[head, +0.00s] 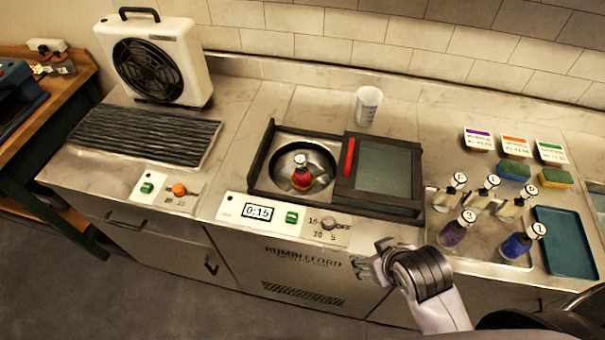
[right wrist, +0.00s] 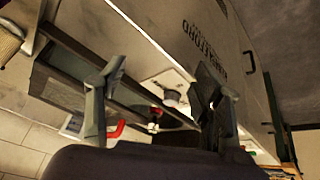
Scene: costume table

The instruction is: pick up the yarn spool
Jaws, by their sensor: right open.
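A red, cone-shaped item (head: 302,178) with a white numbered top stands in the round metal basin (head: 322,190); I cannot tell for certain that it is a yarn spool. Similar items, one purple (head: 453,233) and one blue (head: 516,245), stand with several pale ones (head: 482,194) on a tray at the right. My right gripper (head: 366,262) is open and empty, in front of the counter's front edge, below the control panel and right of the basin. Its two fingers show apart in the right wrist view (right wrist: 160,78). My left gripper is not in view.
A dark sliding lid (head: 383,174) with a red handle (head: 349,156) covers the unit's right side. A white cup (head: 368,106) stands behind it. A fan (head: 152,62), a ribbed drying rack (head: 145,143) and a teal tray (head: 566,243) are also on the counter.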

